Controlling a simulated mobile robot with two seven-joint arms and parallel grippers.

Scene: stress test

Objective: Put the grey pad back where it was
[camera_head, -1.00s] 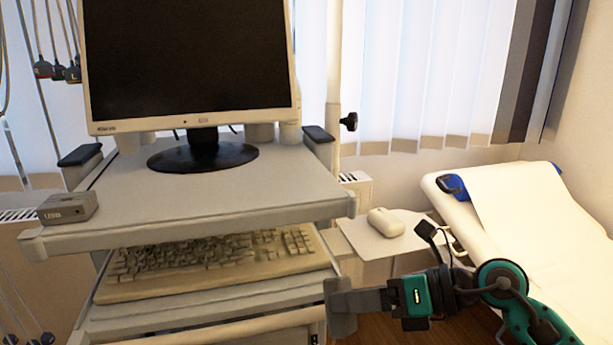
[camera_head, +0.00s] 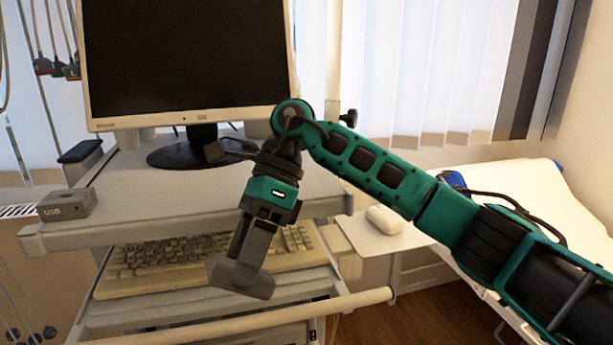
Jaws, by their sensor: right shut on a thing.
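My right gripper (camera_head: 252,258) points down in front of the cart's keyboard shelf. It is shut on a grey pad (camera_head: 240,280), a rounded oblong block that lies across the fingertips, slightly tilted. The pad is in front of the keyboard (camera_head: 170,265) in the picture, and no contact with the cart can be made out. The gripper's fingers hide part of the pad. My left gripper is not in view.
A monitor (camera_head: 185,60) stands on the cart's upper shelf (camera_head: 140,205), with a grey USB box (camera_head: 66,205) at its left edge. A white mouse (camera_head: 384,219) lies on a side tray (camera_head: 355,238). A couch (camera_head: 510,180) stands at right, partly behind my arm.

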